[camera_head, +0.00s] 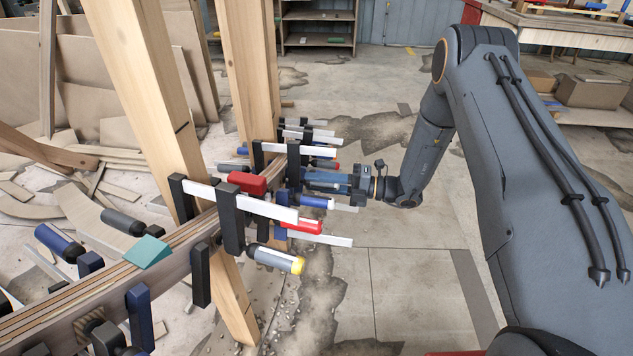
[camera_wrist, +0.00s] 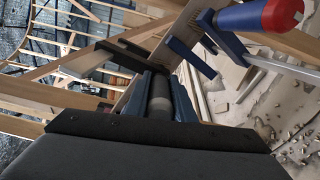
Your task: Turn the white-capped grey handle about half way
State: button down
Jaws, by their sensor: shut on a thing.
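My gripper (camera_head: 322,181) reaches in from the right at the clamps on the curved wooden stringer in the head view. In the wrist view, the blue fingers of my gripper (camera_wrist: 165,82) lie on both sides of a grey handle (camera_wrist: 160,96) and are shut on it. The handle runs along between the fingers toward a dark clamp jaw. Its outer end is hidden by the gripper body, so no white cap shows. In the head view this handle is hidden by the fingers.
Blue (camera_head: 316,202) and yellow-capped grey handles (camera_head: 275,259) sit nearer in the head view. Floor right of the clamps (camera_head: 410,290) is clear.

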jog(key=shift+m, duration=0.5)
jog(key=c, duration=1.5)
grip_release()
jog(key=shift+d, duration=0.1)
jog(key=shift+s+d, duration=0.15)
jog(key=shift+d, duration=1.1)
jog(key=shift+s+d, duration=0.2)
jog(key=shift+d, duration=1.1)
jog(key=shift+s+d, duration=0.15)
jog(key=shift+d, duration=1.1)
jog(key=d, duration=0.6)
jog(key=s+d, duration=0.1)
jog(key=d, duration=0.2)
jog(key=shift+s+d, duration=0.1)
jog(key=shift+d, duration=0.1)
